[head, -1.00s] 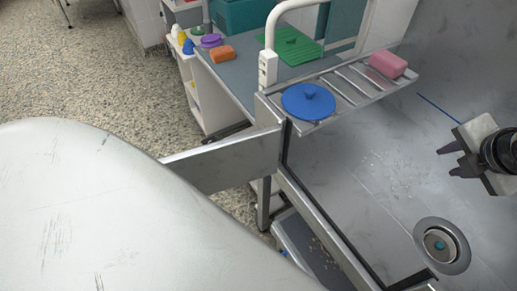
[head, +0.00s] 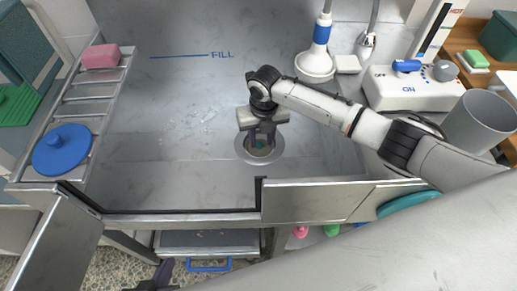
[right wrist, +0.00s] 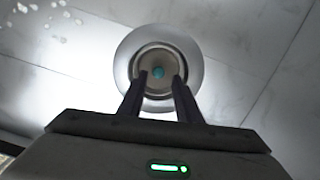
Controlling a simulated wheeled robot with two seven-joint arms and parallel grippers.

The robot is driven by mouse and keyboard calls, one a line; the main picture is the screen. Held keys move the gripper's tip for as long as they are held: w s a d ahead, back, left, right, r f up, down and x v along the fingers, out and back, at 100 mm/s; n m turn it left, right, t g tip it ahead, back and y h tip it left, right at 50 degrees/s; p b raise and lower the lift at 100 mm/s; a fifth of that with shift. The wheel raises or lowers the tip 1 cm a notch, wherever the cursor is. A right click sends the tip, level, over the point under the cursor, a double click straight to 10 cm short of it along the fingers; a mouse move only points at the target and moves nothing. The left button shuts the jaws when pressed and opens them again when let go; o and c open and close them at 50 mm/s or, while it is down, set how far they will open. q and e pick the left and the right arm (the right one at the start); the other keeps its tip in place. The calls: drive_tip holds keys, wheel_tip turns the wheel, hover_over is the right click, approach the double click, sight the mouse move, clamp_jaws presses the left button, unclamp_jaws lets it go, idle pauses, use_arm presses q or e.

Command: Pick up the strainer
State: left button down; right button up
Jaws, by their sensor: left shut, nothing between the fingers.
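The strainer (right wrist: 158,73), a grey round piece with a teal knob, sits in the round metal drain in the right wrist view. In the head view its teal knob (head: 260,146) shows between the fingers of my right gripper (head: 261,138). That gripper points down over the drain. Its two dark fingers are apart, with the knob in line with the gap in the right wrist view (right wrist: 160,82). I cannot tell whether the fingertips touch the strainer. My left gripper (head: 160,276) is shut and empty at the bottom left of the head view, below the tub's front edge.
A metal rack (head: 84,100) at left holds a blue lidded disc (head: 62,150) and a pink sponge (head: 100,57). A shower head (head: 315,63), a control box (head: 412,88) and a grey cup (head: 478,122) stand at the right.

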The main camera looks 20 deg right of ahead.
sight(260, 144)
drive_tip(key=f, duration=0.4)
drive_tip(key=shift+w+a, duration=0.1)
drive_tip(key=shift+w, duration=0.25)
clamp_jaws()
